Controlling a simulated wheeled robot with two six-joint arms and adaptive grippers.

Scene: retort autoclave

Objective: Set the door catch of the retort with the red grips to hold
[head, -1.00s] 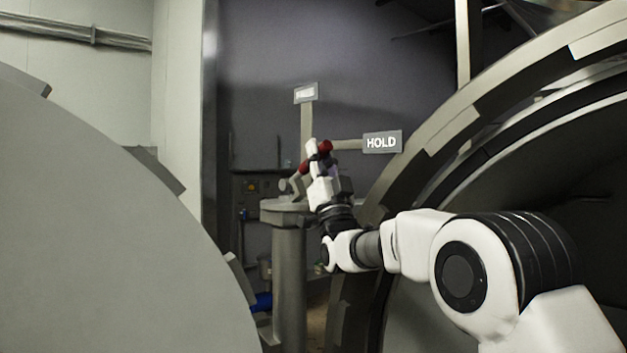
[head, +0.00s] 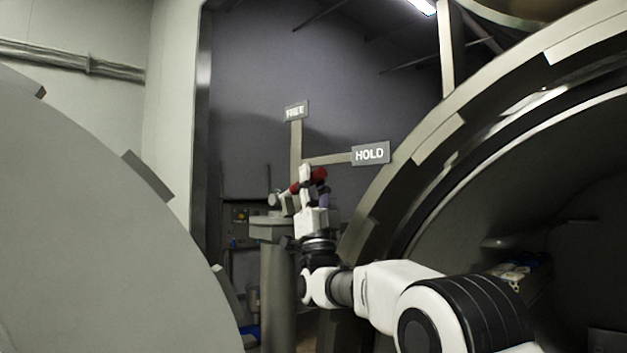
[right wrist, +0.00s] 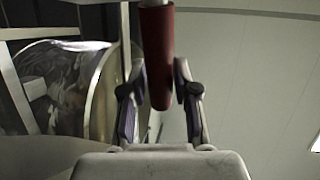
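The door catch stands on a grey post (head: 276,285) between the two large round retort parts. Its red grip (head: 320,173) slants up to the right, between the FREE plate (head: 296,111) at the top and the HOLD plate (head: 371,153) at the right. My right gripper (head: 305,176) is at the grip and partly covers it. In the right wrist view the red grip (right wrist: 158,60) lies between both fingers of my right gripper (right wrist: 158,90), which are closed in around it. My left gripper is not in view.
A large grey round door (head: 90,220) fills the left. The open retort's thick rim (head: 440,140) curves along the right, close to my right arm. A panel and small items stand behind the post against the dark wall.

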